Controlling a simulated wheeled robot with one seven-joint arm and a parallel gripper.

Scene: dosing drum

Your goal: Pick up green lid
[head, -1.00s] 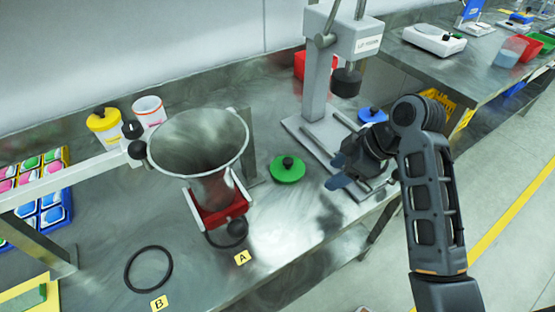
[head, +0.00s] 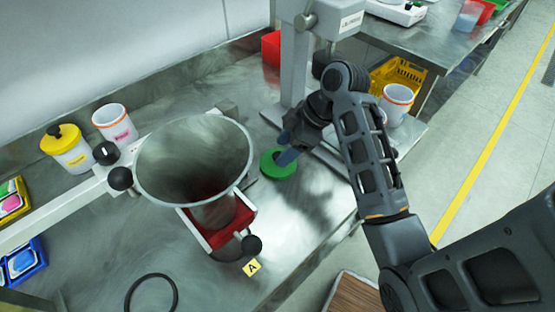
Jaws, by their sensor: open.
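The green lid (head: 272,166) is a round disc lying flat on the steel bench, to the right of the large metal funnel. My gripper (head: 285,150) comes in from the right, above the lid, with its blue fingertips over the lid's right side. It is open. The fingers and wrist hide part of the lid, and its dark knob is not clearly visible. I cannot tell whether the fingertips touch the lid.
The metal funnel (head: 192,165) on a red holder (head: 225,230) stands close on the left. A grey press column (head: 295,65) rises behind the gripper. A red bin (head: 271,48), yellow-lidded jar (head: 67,148) and black ring (head: 152,291) are around. Bench in front is clear.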

